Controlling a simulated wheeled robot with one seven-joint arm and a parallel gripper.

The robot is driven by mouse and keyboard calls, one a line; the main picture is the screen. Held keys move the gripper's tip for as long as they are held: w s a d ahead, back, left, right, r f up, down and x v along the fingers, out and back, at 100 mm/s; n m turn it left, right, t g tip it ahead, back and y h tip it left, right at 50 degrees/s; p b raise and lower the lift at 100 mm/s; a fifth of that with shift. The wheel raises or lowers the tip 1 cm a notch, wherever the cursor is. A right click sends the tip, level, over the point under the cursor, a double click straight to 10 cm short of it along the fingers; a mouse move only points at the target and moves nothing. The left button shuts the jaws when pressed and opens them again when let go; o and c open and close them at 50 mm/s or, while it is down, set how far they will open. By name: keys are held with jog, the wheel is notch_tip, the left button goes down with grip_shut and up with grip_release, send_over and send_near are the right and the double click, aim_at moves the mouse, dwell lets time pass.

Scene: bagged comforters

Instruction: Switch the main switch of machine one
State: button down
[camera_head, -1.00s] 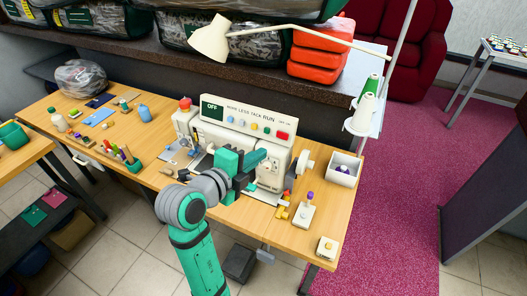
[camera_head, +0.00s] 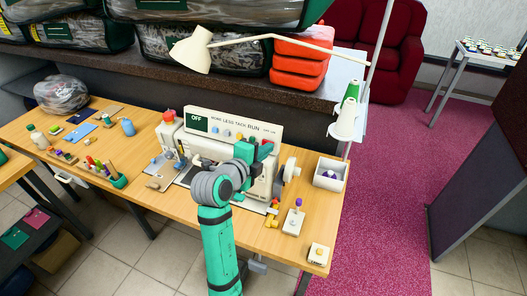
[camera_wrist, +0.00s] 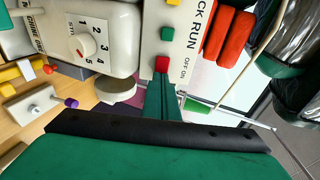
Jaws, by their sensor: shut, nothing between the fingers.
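A cream sewing machine (camera_head: 262,178) stands on the wooden table, with a sloped control panel (camera_head: 262,115) along its top. The dark green display (camera_head: 197,124) at the panel's left end reads OFF. A red switch (camera_wrist: 162,64) sits beside the "OFF ON" label at the panel's end in the wrist view. My gripper (camera_wrist: 162,84) is shut, with its green fingertips right at the red switch; I cannot tell whether they touch it. In the head view my gripper (camera_head: 259,152) is in front of the panel's right part, partly hiding it.
A numbered dial (camera_wrist: 86,46) is on the machine's body. A handwheel (camera_head: 291,170), a small joystick box (camera_head: 294,220) and a white bin (camera_head: 331,173) are at the right. A lamp (camera_head: 192,50) and thread spools (camera_head: 346,108) stand behind.

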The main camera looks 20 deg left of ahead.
jog(key=shift+w+d+f, duration=0.1)
jog(key=shift+w+d, duration=0.15)
jog(key=shift+a, duration=0.15)
jog(key=shift+s+a, duration=0.1)
jog(key=shift+a, duration=0.7)
jog(key=shift+d, duration=0.1)
jog(key=v, duration=1.3)
jog(key=shift+s, duration=0.3)
